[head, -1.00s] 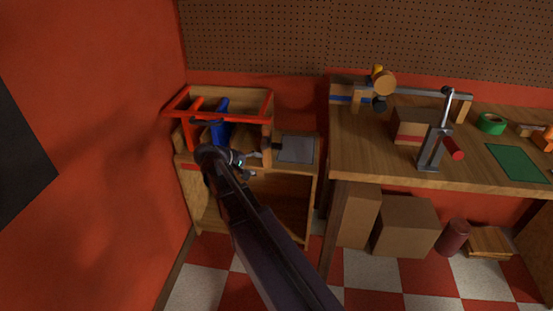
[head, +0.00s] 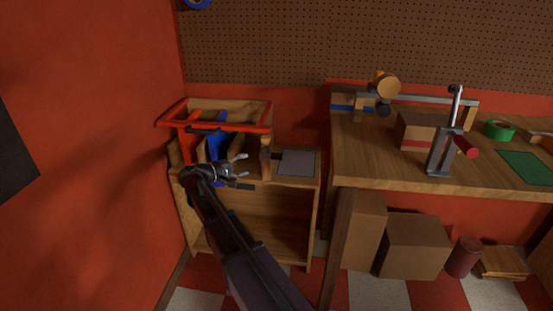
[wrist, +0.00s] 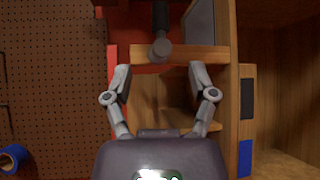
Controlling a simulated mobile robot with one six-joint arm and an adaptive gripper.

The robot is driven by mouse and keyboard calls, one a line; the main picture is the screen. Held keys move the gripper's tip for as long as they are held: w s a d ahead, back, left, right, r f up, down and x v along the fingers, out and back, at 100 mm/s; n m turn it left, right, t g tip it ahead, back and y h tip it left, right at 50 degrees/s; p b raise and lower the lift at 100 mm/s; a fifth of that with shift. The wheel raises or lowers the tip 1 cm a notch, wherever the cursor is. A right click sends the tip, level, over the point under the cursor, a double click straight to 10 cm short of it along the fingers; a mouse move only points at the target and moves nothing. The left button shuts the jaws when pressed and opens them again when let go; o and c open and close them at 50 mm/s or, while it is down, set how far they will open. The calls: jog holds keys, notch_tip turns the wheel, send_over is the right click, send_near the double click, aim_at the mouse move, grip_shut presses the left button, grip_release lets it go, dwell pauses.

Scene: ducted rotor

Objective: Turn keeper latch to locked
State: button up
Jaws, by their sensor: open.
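My gripper (head: 247,166) is open and empty, in front of the left wooden cabinet, just left of a small wooden post. In the wrist view its two fingers (wrist: 160,76) stand apart. A grey round knob with a dark shaft (wrist: 160,48) shows ahead between and beyond the fingertips, against a wooden bar (wrist: 185,54), apart from them. I take this knob for the keeper latch, but cannot be sure. In the head view a small dark part (head: 276,156) sits at the wooden post (head: 265,163). Whether the latch is locked cannot be told.
A red frame (head: 265,115) with blue parts (head: 217,146) stands at the cabinet's upper left, close to my arm. A grey plate (head: 298,163) lies on the cabinet top (head: 312,172). The workbench (head: 375,165) is to the right, with a lever stand (head: 443,150).

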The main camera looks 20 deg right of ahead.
aim_at(273, 158)
jog(key=shift+d, duration=0.1)
jog(key=b+x, duration=0.2)
jog(key=x, duration=1.1)
jog(key=shift+w+d+f, duration=0.1)
jog(key=shift+d, duration=0.2)
grip_shut()
